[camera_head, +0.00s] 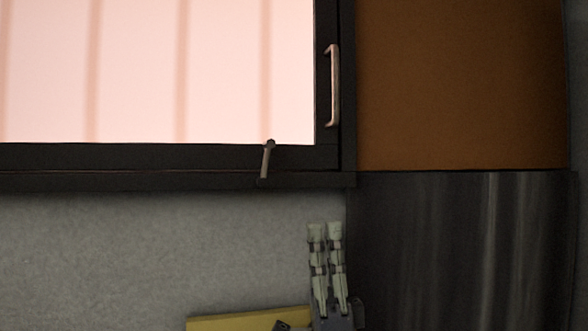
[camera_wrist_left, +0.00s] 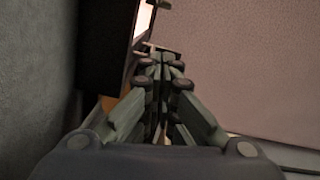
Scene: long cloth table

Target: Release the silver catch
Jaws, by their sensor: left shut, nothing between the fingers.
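The silver catch (camera_head: 265,163) is a small, slightly tilted lever on the lower rail of the dark window frame (camera_head: 120,160), left of its lower right corner. My left gripper (camera_head: 325,228) is below and to the right of the catch, in front of the wall and apart from it in the picture. Its two fingers point up, close together, with nothing between them. In the left wrist view the gripper (camera_wrist_left: 163,62) is also shut. A small pale piece shows just beyond the fingertips there; I cannot tell whether it is the catch. My right gripper is not in view.
A metal pull handle (camera_head: 333,86) is upright on the frame's right side. A brown panel (camera_head: 460,85) and a dark glossy panel (camera_head: 460,250) stand at right. A yellow object (camera_head: 235,322) shows low beside my left gripper. Grey wall (camera_head: 120,250) lies bare below the frame.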

